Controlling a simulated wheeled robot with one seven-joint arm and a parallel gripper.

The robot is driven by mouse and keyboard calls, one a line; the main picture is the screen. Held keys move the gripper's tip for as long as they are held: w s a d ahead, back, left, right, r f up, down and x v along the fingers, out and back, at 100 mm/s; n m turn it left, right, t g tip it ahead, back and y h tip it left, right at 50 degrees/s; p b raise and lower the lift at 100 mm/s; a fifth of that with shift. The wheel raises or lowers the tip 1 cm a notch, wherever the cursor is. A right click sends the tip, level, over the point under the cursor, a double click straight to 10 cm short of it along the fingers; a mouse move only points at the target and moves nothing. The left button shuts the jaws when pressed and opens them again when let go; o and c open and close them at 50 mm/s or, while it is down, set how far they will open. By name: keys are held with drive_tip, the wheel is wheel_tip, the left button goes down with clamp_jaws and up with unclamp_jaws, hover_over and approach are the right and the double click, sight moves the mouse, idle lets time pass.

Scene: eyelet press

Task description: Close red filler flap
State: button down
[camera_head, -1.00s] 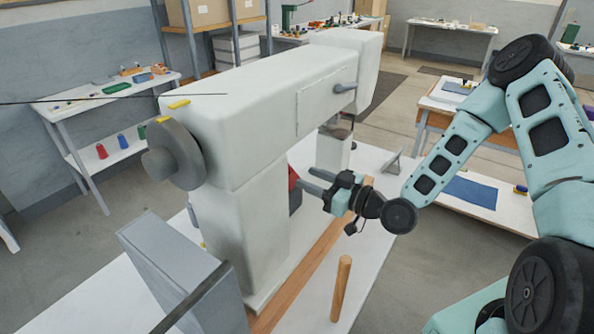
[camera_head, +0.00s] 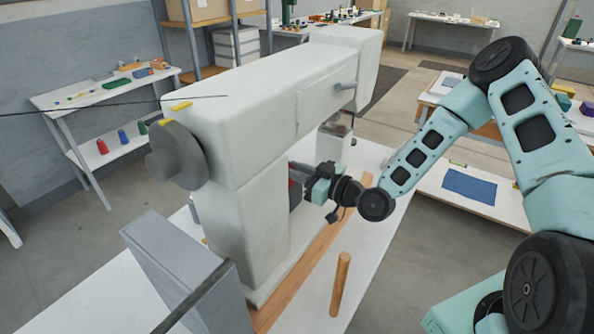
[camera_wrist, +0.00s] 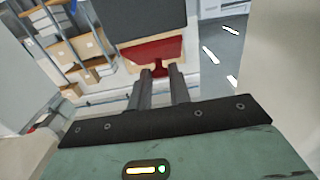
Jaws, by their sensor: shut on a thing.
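The red filler flap (camera_wrist: 150,52) shows in the wrist view, tilted out below a dark grey box-like part. My gripper (camera_wrist: 159,75) is shut on the near edge of the flap, with its fingertips around a narrow red part. In the head view my gripper (camera_head: 303,180) reaches in beside the pale machine's column (camera_head: 240,225). A small piece of the red flap (camera_head: 292,184) shows there next to a dark part. Most of the flap and my fingertips are hidden behind the column in that view.
The machine's upper arm (camera_head: 270,100) overhangs my gripper. An upright wooden peg (camera_head: 340,285) stands on the white table in front. A grey box (camera_head: 180,265) stands at the left.

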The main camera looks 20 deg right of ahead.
drive_tip(key=shift+r, duration=0.1)
drive_tip(key=g+p, duration=0.1)
drive_tip(key=g+h+p, duration=0.1)
drive_tip(key=p, duration=0.1)
drive_tip(key=shift+w+a+r+h, duration=0.2)
drive_tip(key=shift+w+a+h, duration=0.1)
drive_tip(key=shift+w+a, duration=0.1)
drive_tip(key=g, duration=0.1)
drive_tip(key=h+p, duration=0.1)
drive_tip(key=w+g+p, duration=0.1)
drive_tip(key=shift+a+f+g+h, duration=0.25)
drive_tip(key=shift+g+h, duration=0.05)
drive_tip(key=shift+h, duration=0.1)
drive_tip(key=shift+w+a+f+g+h+p, duration=0.1)
drive_tip(key=shift+w+f+g+h+p, duration=0.1)
drive_tip(key=shift+f+g+h+p, duration=0.45)
drive_tip(key=shift+r+g, duration=0.2)
drive_tip(key=shift+g, duration=0.05)
drive_tip(key=c, duration=1.3)
unclamp_jaws()
